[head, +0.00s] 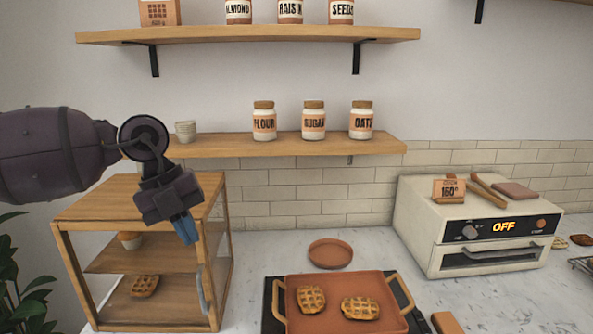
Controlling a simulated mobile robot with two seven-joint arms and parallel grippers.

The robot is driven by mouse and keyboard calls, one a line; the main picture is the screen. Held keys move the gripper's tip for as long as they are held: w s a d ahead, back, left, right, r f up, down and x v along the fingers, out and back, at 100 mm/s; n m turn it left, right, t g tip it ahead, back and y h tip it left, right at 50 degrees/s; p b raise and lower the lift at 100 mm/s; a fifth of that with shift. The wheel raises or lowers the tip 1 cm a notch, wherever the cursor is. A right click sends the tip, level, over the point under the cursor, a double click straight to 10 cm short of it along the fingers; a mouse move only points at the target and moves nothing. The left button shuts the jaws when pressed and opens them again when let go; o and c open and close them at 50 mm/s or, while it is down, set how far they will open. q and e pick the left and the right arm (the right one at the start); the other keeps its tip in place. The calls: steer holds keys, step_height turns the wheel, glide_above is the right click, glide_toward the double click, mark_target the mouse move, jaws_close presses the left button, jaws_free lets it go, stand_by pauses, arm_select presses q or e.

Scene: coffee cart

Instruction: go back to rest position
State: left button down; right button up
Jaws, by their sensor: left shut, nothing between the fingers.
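My left gripper (186,232) hangs in the air at the left, in front of the wooden display case, with its blue fingertips pointing down. It is shut and holds nothing. My left arm reaches in from the left edge at about the height of the lower shelf. My right gripper does not show in the head view.
A terracotta tray (345,325) bears two waffles. An oven (415,218) showing OFF stands at the right. The lower shelf (225,147) carries jars. Counter between tray and oven is clear.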

arm_select(q)
steer(key=s+d+f+n+t+h, duration=0.15)
steer(key=s+d+h, duration=0.25)
steer(key=d+h, duration=0.45)
steer(key=s+d+n+t+h, duration=0.2)
steer(key=s+d+t+h, duration=0.1)
steer(key=d+h, duration=0.5)
steer(key=a+f+n+t+y, duration=1.2)
steer(key=a+f+n+y, duration=0.45)
steer(key=n, duration=0.75)
steer(key=s+a+f+n+g+y, duration=0.1)
steer(key=s+a+f+g+y, duration=0.2)
steer(key=s, duration=0.5)
steer(key=s+a+f+n+g, duration=0.2)
steer(key=s+a+f+g, duration=0.1)
steer(key=s+f+g, duration=0.3)
steer(key=s+a+f+n+g+y, duration=0.1)
steer(key=s+a+f+g+y, duration=0.2)
steer(key=s, duration=0.6)
steer(key=w+f+t+h, duration=0.1)
steer(key=w+f+t, duration=0.6)
steer(key=f, duration=0.4)
steer(key=shift+w+a+f+m+t+h, duration=0.25)
steer(key=shift+a+f+m+t+h, duration=0.1)
steer(key=shift+f+m+t+h, duration=0.1)
